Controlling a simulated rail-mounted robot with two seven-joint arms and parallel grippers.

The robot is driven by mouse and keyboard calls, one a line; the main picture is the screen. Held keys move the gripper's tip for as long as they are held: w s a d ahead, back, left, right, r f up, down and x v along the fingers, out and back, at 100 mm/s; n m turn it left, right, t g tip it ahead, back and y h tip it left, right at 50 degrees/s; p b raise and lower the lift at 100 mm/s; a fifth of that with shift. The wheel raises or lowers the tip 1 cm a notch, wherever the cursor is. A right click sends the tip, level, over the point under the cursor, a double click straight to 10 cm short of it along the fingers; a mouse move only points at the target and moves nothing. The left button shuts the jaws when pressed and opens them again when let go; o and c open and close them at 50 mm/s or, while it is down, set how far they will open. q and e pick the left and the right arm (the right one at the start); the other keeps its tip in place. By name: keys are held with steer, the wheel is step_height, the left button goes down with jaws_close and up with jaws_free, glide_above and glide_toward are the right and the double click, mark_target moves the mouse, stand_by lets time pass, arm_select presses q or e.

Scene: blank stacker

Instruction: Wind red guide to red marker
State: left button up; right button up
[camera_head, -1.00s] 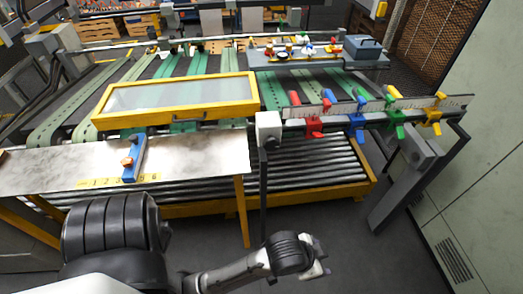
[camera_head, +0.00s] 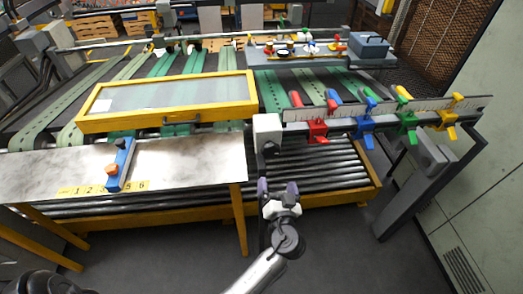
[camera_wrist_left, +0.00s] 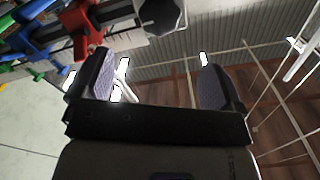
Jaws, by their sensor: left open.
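The red guide (camera_head: 318,131) sits at the left end of the ruled rail, just right of the white end block (camera_head: 267,128). A short red cylinder (camera_head: 296,99) stands behind the rail there; I cannot tell whether it is the red marker or part of the guide. A dark knob (camera_head: 269,148) is on the white block's front. My left gripper (camera_head: 278,188) is open and empty below the knob, apart from it. In the left wrist view, my left gripper's fingers (camera_wrist_left: 155,82) are spread, with the dark knob (camera_wrist_left: 163,15) and red guide (camera_wrist_left: 85,22) above. My right gripper is not seen.
Blue (camera_head: 363,127), green (camera_head: 408,122) and yellow (camera_head: 446,115) guides stand along the ruled rail (camera_head: 390,112) to the right. Rollers (camera_head: 320,165) lie below. A metal plate (camera_head: 190,165) with a blue slider (camera_head: 121,165) is at the left, its post near my gripper.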

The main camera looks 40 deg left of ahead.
mark_target(271, 154)
arm_select(q)
steer(key=p+x, duration=0.3)
steer(key=x, duration=0.9)
steer(key=shift+r+p, duration=0.1)
steer(key=shift+p, duration=0.2)
steer(key=shift+w+a+n, duration=0.3)
steer(key=shift+w+a, duration=0.25)
steer(key=shift+a, duration=0.15)
steer(key=shift+c, duration=0.4)
steer(key=c, duration=0.8)
steer(key=shift+c, duration=0.2)
